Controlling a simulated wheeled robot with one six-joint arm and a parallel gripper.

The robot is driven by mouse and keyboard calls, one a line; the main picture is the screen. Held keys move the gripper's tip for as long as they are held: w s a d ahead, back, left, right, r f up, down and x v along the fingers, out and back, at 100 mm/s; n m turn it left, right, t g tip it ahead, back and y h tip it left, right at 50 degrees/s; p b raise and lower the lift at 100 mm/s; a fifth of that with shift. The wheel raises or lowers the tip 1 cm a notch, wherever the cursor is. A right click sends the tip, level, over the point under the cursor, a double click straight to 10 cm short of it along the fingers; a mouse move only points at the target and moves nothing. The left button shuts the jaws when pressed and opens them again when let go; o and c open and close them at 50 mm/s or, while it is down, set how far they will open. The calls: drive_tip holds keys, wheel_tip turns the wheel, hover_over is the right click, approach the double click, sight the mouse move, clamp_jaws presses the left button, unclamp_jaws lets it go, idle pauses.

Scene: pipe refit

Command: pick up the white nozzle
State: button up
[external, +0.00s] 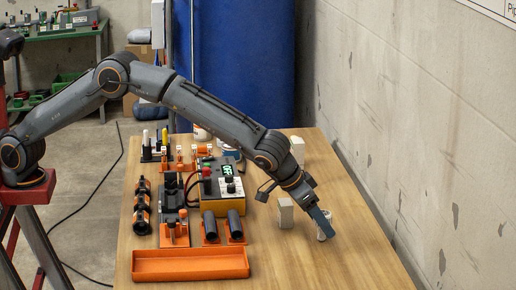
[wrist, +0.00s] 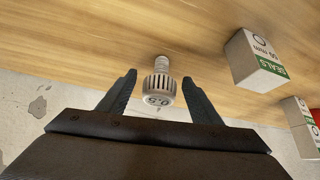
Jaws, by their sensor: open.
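The white nozzle (wrist: 159,86) stands on the wooden table, with a narrow neck and a wider ribbed end that carries dark marks. In the wrist view it sits between the two open fingers of my gripper (wrist: 158,92), with a gap on each side. In the external view my gripper (external: 324,226) points down at the right part of the table. The nozzle (external: 322,236) is mostly hidden behind the fingers there. The jaws hold nothing.
A white box marked seals (wrist: 256,60) stands beside the nozzle, and more boxes (wrist: 302,125) stand beyond it. An orange tray (external: 190,264), black tubes (external: 236,226) and a control box (external: 222,188) fill the table's left side. A concrete wall (external: 400,110) runs along the right.

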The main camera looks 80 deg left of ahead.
drive_tip(key=shift+x, duration=0.8)
drive_tip(key=c, duration=1.1)
drive_tip(key=shift+r, duration=0.1)
